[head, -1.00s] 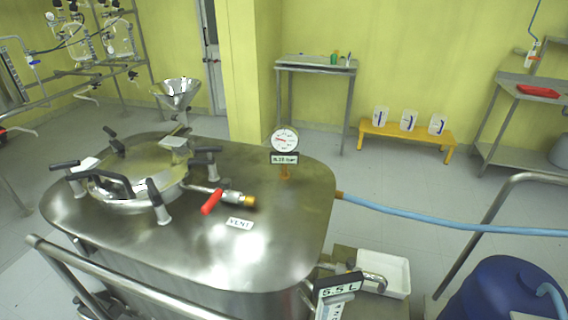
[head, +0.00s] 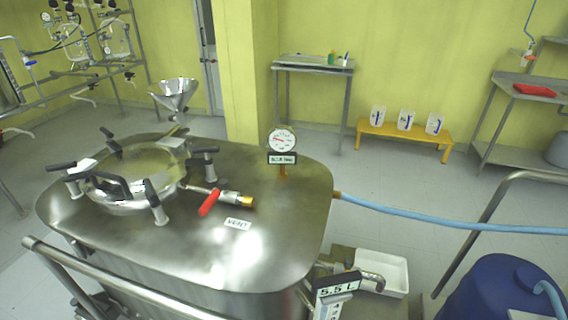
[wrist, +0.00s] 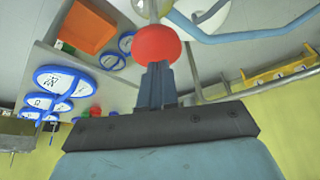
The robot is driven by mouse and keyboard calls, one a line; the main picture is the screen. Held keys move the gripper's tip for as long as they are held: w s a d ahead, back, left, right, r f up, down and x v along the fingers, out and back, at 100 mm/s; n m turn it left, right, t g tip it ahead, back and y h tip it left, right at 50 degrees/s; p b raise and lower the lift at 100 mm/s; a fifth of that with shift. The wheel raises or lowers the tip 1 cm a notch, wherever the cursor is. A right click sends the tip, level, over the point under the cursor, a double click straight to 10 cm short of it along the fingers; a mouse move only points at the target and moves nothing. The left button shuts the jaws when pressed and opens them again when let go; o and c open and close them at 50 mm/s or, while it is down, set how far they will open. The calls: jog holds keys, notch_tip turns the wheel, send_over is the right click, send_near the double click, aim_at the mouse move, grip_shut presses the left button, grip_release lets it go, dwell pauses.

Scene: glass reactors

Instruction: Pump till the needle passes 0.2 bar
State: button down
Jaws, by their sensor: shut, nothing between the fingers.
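The pressure gauge (head: 282,139) is a round white dial with a red needle, standing on the steel vessel (head: 270,215). The needle points to the upper left of the dial. A small readout (head: 282,160) below it ends in "bar", but its digits are too blurred to read surely. In the wrist view my gripper (wrist: 155,70) has its two dark fingers together. A red ball knob (wrist: 157,44) on a pale rod is right at the fingertips, not between them. I cannot tell whether they touch. My gripper is outside the head view.
A red-handled valve (head: 209,202) sits by the VENT label (head: 238,224). A blue hose (head: 440,224) runs right from the vessel. A blue drum (head: 490,290) and a steel rail (head: 485,235) stand at the right. A yellow bench (head: 405,133) holds jugs.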

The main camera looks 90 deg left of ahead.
jog(key=shift+s+f, duration=0.1)
jog(key=shift+f, duration=2.55)
jog(key=shift+r, duration=2.8)
jog(key=shift+r, duration=0.1)
jog(key=shift+r, duration=2.9)
